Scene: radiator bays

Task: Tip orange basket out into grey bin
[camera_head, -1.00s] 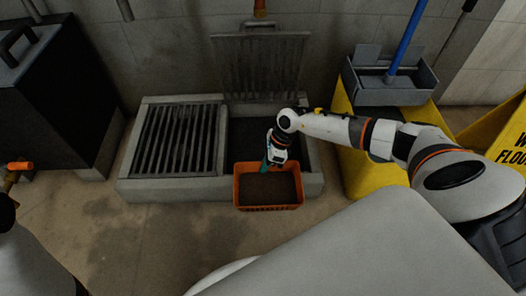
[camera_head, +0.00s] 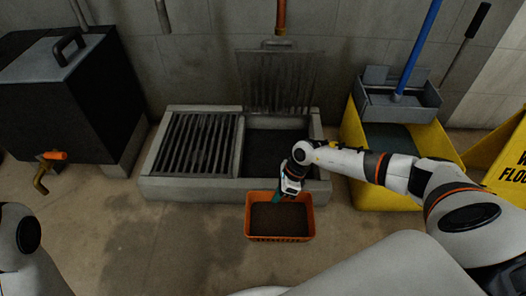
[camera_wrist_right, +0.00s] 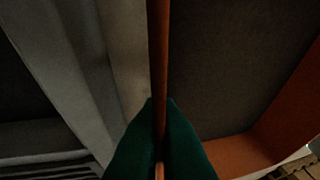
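The orange basket (camera_head: 278,238) is in front of the floor basin, upright, its inside dark brown; I cannot tell whether that is a load or its bare bottom. My right gripper (camera_head: 285,197) is at its back rim. In the right wrist view the green fingers (camera_wrist_right: 160,105) lie on both sides of the rim of the basket (camera_wrist_right: 232,154), shut on it. I cannot tell whether the basket touches the floor. No grey bin shows for certain. My left arm shows at the left edge; its gripper is out of view.
A concrete basin (camera_head: 190,188) has a slatted grate (camera_head: 196,143) on its left half; its right half is open, with a grate (camera_head: 277,80) raised behind. A yellow mop bucket (camera_head: 385,197) and wet-floor sign (camera_head: 510,165) stand right. A black tank (camera_head: 75,110) with tap stands left.

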